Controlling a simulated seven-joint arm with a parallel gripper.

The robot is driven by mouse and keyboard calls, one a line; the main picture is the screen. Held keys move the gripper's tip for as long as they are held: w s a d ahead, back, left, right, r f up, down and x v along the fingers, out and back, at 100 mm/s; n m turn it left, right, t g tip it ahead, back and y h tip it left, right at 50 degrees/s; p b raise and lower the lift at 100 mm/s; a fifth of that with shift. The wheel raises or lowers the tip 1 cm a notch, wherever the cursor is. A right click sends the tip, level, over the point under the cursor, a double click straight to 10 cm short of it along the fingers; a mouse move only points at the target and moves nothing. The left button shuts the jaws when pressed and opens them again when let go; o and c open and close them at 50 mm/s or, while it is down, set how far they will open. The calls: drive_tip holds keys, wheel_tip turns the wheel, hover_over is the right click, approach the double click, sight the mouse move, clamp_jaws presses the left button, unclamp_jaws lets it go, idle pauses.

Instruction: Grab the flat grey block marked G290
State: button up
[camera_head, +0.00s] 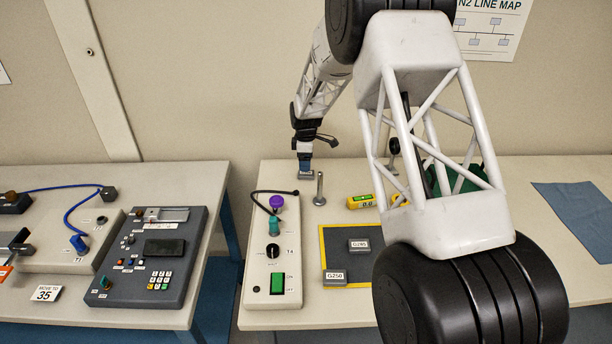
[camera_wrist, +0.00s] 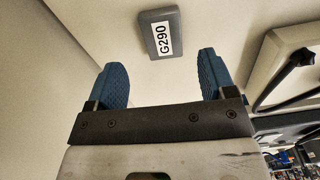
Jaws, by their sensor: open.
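The flat grey block marked G290 (camera_wrist: 155,25) lies on the pale bench, its white label clear in the wrist view. It lies just beyond the fingertips, roughly in line with the gap between them. In the head view a small grey block with a pale label (camera_head: 305,176) shows right under the fingers, near the back of the bench; its label is too small to read there. My gripper (camera_wrist: 162,62) is open with blue pads and holds nothing. In the head view my gripper (camera_head: 305,164) points down.
A metal post (camera_head: 319,190) stands close to the right of my gripper. A control box (camera_head: 272,250) with a purple knob is in front. A yellow-edged dark mat (camera_head: 325,240) bears a block marked G250 (camera_head: 335,282) and another grey block (camera_head: 358,249). A yellow meter (camera_head: 361,202) lies behind.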

drive_tip(key=shift+s+d+f, duration=0.1)
drive_tip(key=shift+f, duration=1.15)
drive_tip(key=shift+s+f, duration=0.1)
drive_tip(key=shift+f, duration=1.1)
drive_tip(key=c, duration=1)
drive_tip(key=shift+c, duration=0.2)
drive_tip(key=shift+r, duration=0.1)
wheel_tip(320, 180, up, 10)
